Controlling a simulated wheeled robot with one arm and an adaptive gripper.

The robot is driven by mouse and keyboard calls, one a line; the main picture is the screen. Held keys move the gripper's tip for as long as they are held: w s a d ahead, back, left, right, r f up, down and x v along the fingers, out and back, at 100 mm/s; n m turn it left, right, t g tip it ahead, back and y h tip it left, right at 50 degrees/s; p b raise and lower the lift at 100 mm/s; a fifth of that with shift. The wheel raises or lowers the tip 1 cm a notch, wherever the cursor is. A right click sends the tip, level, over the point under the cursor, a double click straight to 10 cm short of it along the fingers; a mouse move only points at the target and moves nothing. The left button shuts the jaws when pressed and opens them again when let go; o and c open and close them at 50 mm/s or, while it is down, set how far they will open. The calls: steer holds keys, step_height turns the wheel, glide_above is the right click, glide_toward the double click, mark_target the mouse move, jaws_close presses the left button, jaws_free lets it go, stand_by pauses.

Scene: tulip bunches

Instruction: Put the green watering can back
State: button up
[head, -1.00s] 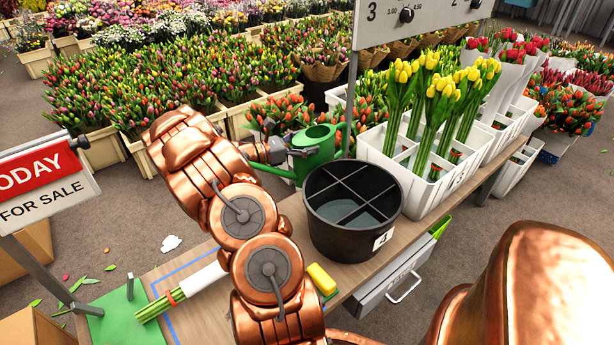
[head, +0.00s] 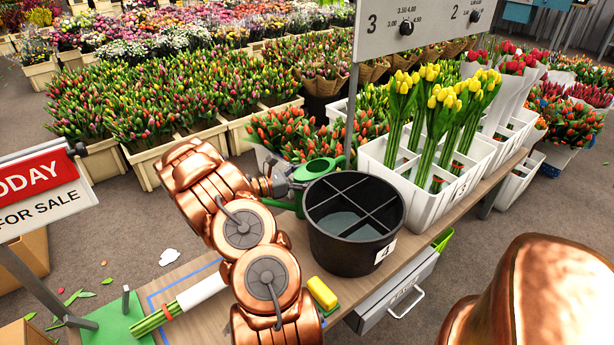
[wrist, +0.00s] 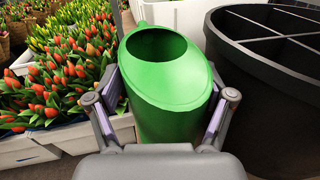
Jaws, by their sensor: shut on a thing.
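The green watering can (head: 318,170) is behind and left of the black divided bucket (head: 318,235) in the head view. My gripper (head: 297,178) is shut on it. In the wrist view the can (wrist: 165,85) fills the middle, with its round opening showing, and my gripper's two fingers (wrist: 160,108) press on its left and right sides. The black bucket (wrist: 250,100) stands close on the right there. In the head view the can's lower part is hidden by the bucket and my gripper, so I cannot tell whether it touches the table.
The wooden table (head: 197,268) bears a white crate (head: 455,192) of yellow tulips, a yellow sponge (head: 322,293) and a wrapped bunch (head: 185,303) on its left. A price board (head: 425,28) stands on a post above. Crates of orange tulips (wrist: 65,90) are beyond the can.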

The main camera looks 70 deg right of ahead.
steer(key=o, duration=1.7)
steer(key=shift+r, duration=0.1)
steer(key=p+v, duration=0.2)
steer(key=v, duration=1)
step_height(320, 180, up, 10)
steer(key=shift+a, duration=0.15)
